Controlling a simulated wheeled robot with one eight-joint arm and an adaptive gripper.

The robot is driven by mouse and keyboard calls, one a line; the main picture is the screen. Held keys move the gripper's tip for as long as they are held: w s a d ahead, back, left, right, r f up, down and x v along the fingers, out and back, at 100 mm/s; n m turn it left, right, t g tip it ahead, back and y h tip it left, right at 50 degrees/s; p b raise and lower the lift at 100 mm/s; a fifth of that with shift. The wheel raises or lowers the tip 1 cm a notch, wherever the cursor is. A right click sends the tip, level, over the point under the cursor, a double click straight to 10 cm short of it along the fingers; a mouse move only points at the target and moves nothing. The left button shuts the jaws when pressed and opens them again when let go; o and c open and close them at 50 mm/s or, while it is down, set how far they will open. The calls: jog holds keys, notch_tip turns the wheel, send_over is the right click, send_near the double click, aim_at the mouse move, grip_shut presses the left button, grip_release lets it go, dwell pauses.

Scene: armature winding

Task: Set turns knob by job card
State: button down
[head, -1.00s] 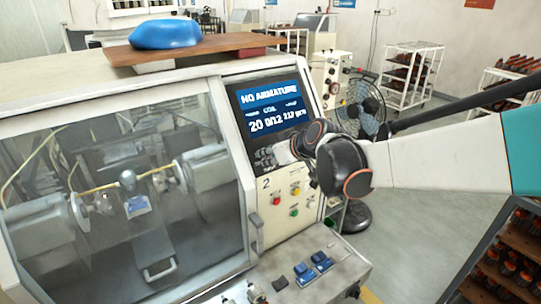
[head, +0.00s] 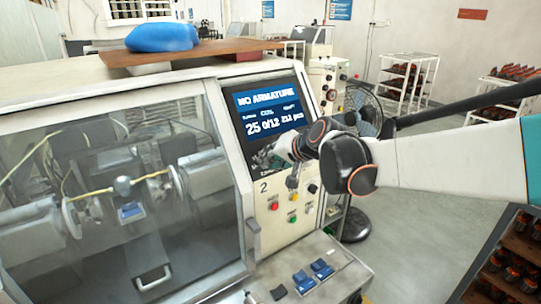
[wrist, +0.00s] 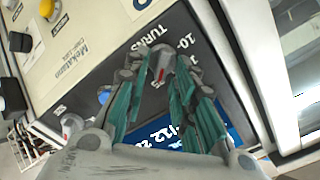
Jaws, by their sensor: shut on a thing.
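The turns knob (wrist: 161,62) is a grey knob on the dark panel, beside printed "TURNS" and number marks in the wrist view. My gripper (wrist: 160,85) has its teal-padded fingers closed around it; the fingers hide part of the knob and its scale. In the head view my gripper (head: 285,158) is at the control panel just below the screen, and the knob is hidden behind it. The blue screen (head: 270,108) reads "NO ARMATURE" and "25 0/12 212 pcs". I cannot make out a job card.
Red, yellow and green buttons (head: 293,197) sit below my gripper. The winding machine's clear guard (head: 125,180) is at left, with a wooden board (head: 190,52) and blue cloth (head: 162,37) on top. A fan (head: 362,105) stands behind my arm. A parts rack (head: 500,265) is at lower right.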

jog(key=shift+s+d+f+m+b, duration=0.1)
jog(key=shift+m+b, duration=0.15)
jog(key=shift+m, duration=1.05)
jog(key=shift+w+d+f+m+b, duration=0.1)
jog(key=shift+m+b, duration=0.2)
jog(key=shift+m, duration=1)
jog(key=shift+s+d+f+m+b, duration=0.1)
jog(key=shift+m+b, duration=0.15)
jog(key=shift+m, duration=1.35)
jog(key=c, duration=1.7)
grip_release()
jog(key=v, duration=1.2)
jog(key=s+d+f+n+h+b, duration=0.2)
jog(key=s+f+b, duration=0.4)
jog(key=f, duration=0.5)
jog(key=s+d+f+n+g+h+b, duration=0.1)
jog(key=s+d+f+n+h+b, duration=0.1)
jog(key=s+d+f+n+b, duration=0.3)
jog(key=s+d+f+n+g+h+b, duration=0.1)
jog(key=s+d+f+n+b, duration=0.3)
jog(key=s+f+b, duration=0.5)
jog(key=shift+s+d+f+h, duration=0.25)
jog(key=shift+s+f, duration=0.35)
jog(key=shift+f, duration=0.85)
jog(key=shift+s+d+f+h, duration=0.15)
jog(key=shift+s+d+f, duration=0.3)
jog(key=shift+f, duration=1)
jog(key=shift+s+d+f+h, duration=0.2)
jog(key=shift+s+f, duration=0.5)
jog(key=shift+f, duration=0.75)
